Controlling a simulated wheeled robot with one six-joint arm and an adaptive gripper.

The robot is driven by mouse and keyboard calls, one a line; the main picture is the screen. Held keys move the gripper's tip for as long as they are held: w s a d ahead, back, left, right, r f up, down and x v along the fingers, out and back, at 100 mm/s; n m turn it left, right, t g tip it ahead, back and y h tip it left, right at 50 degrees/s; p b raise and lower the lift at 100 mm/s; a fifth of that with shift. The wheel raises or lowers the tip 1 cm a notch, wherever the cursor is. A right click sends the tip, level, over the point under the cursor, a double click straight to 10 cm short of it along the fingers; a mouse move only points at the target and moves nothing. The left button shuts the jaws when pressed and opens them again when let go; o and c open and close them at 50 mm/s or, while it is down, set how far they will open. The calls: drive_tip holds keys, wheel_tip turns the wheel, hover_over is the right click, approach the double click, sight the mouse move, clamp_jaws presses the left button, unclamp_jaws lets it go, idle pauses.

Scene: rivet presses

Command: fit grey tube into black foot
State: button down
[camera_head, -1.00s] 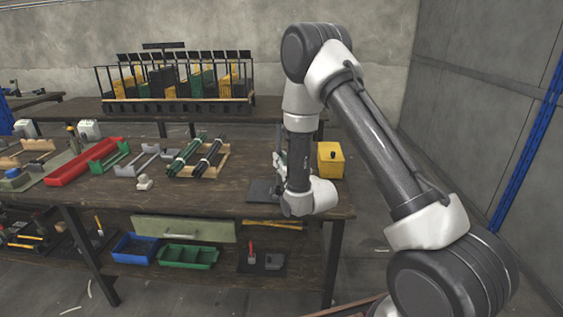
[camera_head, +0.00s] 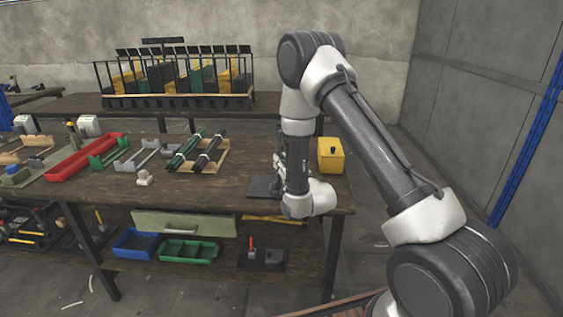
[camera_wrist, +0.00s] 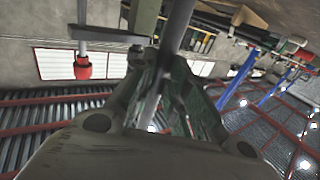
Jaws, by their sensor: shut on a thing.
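In the wrist view, a grey tube (camera_wrist: 175,32) stands between the greenish fingers of my gripper (camera_wrist: 163,78), which is shut on it. The tube runs from the top edge down through the fingers, looking tilted in that view. In the head view, my gripper is at the right end of the front bench, mostly hidden behind my own wrist. A dark flat plate (camera_head: 262,187) lies on the bench just left of it. I cannot make out the black foot for certain, nor whether the tube touches it.
A yellow box (camera_head: 331,156) stands right of my wrist. Left on the bench (camera_head: 230,196) are a wooden tray of dark tubes (camera_head: 204,158), a small white part (camera_head: 144,178) and a red tray (camera_head: 88,159). A red-tipped rod (camera_wrist: 82,66) hangs near my gripper in the wrist view.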

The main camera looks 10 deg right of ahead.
drive_tip(key=shift+f, duration=0.45)
drive_tip(key=c, duration=1.3)
unclamp_jaws()
drive_tip(key=v, duration=1.2)
